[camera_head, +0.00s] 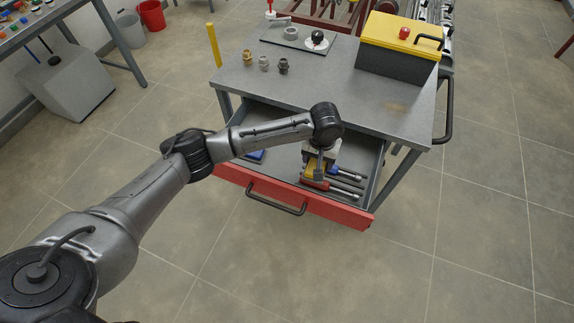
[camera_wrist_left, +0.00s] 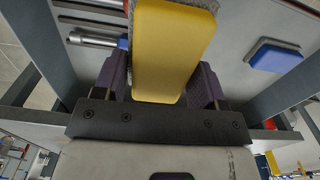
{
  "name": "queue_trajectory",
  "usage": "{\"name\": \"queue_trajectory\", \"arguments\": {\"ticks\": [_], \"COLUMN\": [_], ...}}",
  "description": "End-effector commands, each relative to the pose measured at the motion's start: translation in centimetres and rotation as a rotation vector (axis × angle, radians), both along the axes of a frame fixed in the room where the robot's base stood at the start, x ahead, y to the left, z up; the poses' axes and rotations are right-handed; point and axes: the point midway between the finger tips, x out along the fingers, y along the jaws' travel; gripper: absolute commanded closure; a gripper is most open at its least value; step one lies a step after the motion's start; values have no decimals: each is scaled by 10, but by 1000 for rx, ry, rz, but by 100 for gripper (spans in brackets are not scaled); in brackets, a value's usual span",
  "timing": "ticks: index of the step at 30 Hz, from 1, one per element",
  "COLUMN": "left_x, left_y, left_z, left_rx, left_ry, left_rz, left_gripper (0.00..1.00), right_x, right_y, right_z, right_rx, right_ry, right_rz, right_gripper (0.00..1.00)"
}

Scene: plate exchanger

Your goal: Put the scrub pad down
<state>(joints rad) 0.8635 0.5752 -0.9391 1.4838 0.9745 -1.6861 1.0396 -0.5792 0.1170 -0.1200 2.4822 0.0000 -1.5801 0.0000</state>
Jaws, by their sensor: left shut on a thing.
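The scrub pad, yellow with a grey rough layer, is between the fingers of my left gripper (camera_wrist_left: 165,85) in the left wrist view; the pad (camera_wrist_left: 170,50) fills the gap between them. In the head view my left gripper (camera_head: 318,176) points down over the right part of the open drawer (camera_head: 290,207). A bit of the yellow pad (camera_head: 313,169) shows there, partly covered by the gripper. I cannot tell whether the pad touches the drawer floor. My right gripper is not in view.
Tools with red and blue handles (camera_head: 335,180) lie in the drawer close to my left gripper. A blue object (camera_head: 255,155) lies at the drawer's left; it also shows in the left wrist view (camera_wrist_left: 275,55). The cart top (camera_head: 330,85) holds fittings and a yellow-lidded toolbox (camera_head: 400,50).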

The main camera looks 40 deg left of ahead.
Motion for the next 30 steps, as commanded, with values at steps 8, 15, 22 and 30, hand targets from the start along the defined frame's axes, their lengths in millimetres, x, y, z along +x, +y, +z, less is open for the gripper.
{"name": "queue_trajectory", "arguments": {"ticks": [8,15,22,30], "left_x": [0,1,1,1], "left_y": [42,88,111,116], "left_z": [-29,-55,-68,-77], "left_rx": [5,3,1,1], "left_ry": [2,1,0,1], "left_rz": [-31,-32,-35,-35], "left_gripper": [63,63,63,63], "right_x": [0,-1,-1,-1], "right_y": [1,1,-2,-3], "right_z": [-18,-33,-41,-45], "right_rx": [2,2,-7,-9], "right_ry": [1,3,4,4], "right_rz": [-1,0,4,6], "right_gripper": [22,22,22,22]}}
